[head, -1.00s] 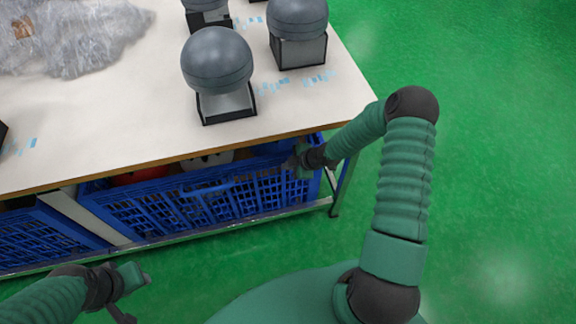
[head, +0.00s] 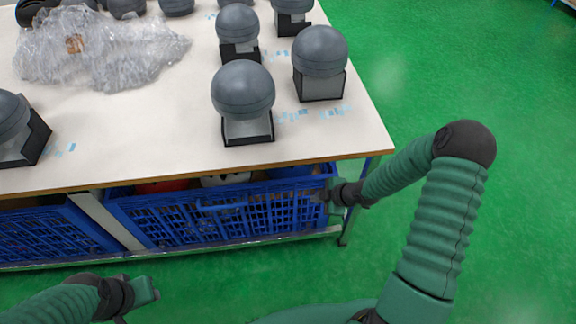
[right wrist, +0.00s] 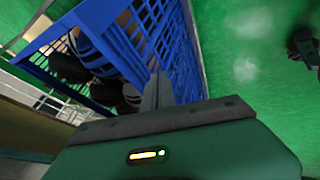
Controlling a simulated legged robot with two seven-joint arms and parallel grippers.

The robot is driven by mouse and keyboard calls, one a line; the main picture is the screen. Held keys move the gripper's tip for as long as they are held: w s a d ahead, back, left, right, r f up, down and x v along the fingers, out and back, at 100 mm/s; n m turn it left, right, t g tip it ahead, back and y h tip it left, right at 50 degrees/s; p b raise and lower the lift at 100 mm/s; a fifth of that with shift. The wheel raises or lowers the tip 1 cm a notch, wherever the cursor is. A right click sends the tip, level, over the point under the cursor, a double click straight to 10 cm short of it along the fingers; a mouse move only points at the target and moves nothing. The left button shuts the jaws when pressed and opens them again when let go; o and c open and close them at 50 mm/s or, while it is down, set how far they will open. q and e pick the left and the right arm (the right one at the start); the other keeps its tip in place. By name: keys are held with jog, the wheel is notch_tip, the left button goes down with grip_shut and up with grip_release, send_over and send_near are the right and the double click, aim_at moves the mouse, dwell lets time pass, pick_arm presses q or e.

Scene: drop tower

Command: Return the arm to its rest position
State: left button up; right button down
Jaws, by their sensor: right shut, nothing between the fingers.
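My right arm comes up from the bottom right in the head view, bends at a dark elbow, and reaches left. My right gripper (head: 325,197) is in front of the right end of a blue crate, below the tabletop edge. In the right wrist view its fingers (right wrist: 157,88) are together with nothing between them, and the crate is just beyond them. I cannot tell whether they touch it. My left gripper (head: 145,291) is at the bottom left over the green floor. Its fingers are too small and turned to read.
A white-topped table (head: 165,130) carries several grey domes on square bases, such as one at the front (head: 243,90), and crumpled clear plastic (head: 95,50). Blue crates (head: 215,215) stand on the shelf below. A table leg (head: 360,190) is close to my right gripper. Floor at right is clear.

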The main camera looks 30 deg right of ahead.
jog(key=s+a+r+m+g+h, duration=0.3)
jog(key=s+a+r+m+g, duration=0.1)
jog(key=s+a+r+m, duration=1.1)
notch_tip(320, 180, up, 18)
jog(key=w+d+n+p, duration=0.1)
jog(key=p, duration=1.6)
jog(key=shift+w+d+r+n, duration=0.15)
jog(key=shift+d+n, duration=0.05)
jog(key=shift+n, duration=0.2)
jog(key=shift+d, duration=0.1)
